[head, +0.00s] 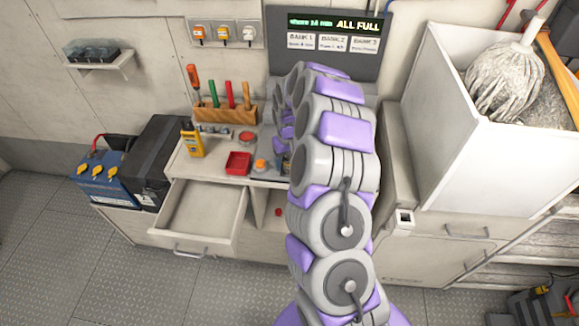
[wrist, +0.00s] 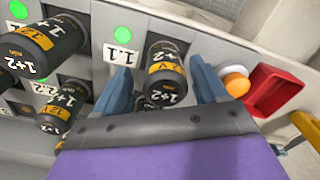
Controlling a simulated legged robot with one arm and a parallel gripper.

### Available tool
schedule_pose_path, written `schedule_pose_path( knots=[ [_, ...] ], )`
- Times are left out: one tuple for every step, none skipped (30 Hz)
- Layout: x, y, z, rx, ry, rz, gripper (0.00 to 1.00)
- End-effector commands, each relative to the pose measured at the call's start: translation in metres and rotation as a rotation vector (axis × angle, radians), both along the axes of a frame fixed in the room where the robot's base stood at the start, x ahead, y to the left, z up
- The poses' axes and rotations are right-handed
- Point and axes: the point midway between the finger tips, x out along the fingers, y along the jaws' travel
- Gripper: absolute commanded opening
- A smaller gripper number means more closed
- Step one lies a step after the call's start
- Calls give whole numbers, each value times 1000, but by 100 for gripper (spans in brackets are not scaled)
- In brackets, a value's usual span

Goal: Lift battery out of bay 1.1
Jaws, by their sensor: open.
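In the wrist view a dark cylindrical battery (wrist: 166,75) with a yellow band and white lettering stands in the bay beside the label 1.1 (wrist: 122,56). A green light (wrist: 123,33) shows next to that label. My gripper (wrist: 164,85) is open, with one blue finger on each side of this battery. I cannot tell whether the fingers touch it. The battery's lower part is hidden in the bay and behind the gripper's grey edge. In the head view my arm hides the gripper and most of the battery bank.
Several more batteries (wrist: 42,45) sit close on the left in the wrist view. An orange button (wrist: 236,84) and a red tray (wrist: 274,90) lie to the right.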

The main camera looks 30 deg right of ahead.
Motion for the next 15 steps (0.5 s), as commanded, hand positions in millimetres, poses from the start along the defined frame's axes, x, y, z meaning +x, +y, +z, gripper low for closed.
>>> schedule_pose_path(
  knots=[
    [0,1,-7,-1,2,1,72],
    [0,2,-9,-1,2,1,72],
    [0,2,-11,-2,1,1,72],
    [0,1,-11,-2,1,2,72],
    [0,1,-11,-2,1,2,72],
    [0,1,-10,-1,1,2,72],
    [0,0,-10,-1,1,2,72],
    [-1,0,-10,0,1,2,72],
    [0,-1,-10,0,1,2,72],
    [0,-1,-11,0,1,2,69],
    [0,-1,-11,0,1,2,66],
    [0,-1,-11,0,1,2,62],
    [0,-1,-11,1,1,2,59],
    [0,-1,-11,1,2,2,56],
    [0,-1,-11,1,2,2,53]
  ],
)
